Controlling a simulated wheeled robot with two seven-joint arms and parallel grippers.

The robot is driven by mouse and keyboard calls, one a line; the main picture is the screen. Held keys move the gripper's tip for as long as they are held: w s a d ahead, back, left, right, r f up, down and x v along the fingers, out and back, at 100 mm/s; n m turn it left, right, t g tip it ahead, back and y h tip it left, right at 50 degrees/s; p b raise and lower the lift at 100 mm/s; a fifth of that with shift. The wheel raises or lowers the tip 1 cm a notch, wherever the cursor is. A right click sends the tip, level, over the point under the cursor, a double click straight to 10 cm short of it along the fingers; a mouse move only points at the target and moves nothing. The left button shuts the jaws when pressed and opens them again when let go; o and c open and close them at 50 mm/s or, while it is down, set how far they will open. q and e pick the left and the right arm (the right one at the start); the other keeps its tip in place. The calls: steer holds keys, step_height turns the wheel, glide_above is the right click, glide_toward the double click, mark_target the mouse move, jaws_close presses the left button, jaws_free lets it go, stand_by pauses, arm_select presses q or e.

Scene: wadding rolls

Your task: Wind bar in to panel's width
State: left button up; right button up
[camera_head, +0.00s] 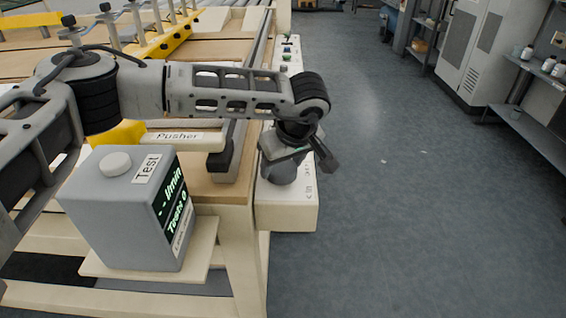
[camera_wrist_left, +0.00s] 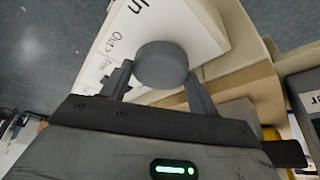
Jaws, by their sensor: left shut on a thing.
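A round grey knob (camera_wrist_left: 160,64) shows in the left wrist view on a pale panel printed "In" and "Out". My left gripper (camera_wrist_left: 160,86) has one finger on each side of the knob and is shut on it. A dark bar end (camera_head: 224,160) lies just left of the box, beside the "Pusher" label (camera_head: 178,137). My right gripper is in neither view.
A grey test box (camera_head: 120,210) with a lit screen and a pale button stands at the front left. Grey cabinets (camera_head: 490,45) and shelves (camera_head: 535,75) stand at the far right. The floor (camera_head: 420,200) between is clear.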

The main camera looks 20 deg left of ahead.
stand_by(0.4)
arm_select(q)
steer(key=o, duration=1)
steer(key=v, duration=1.6)
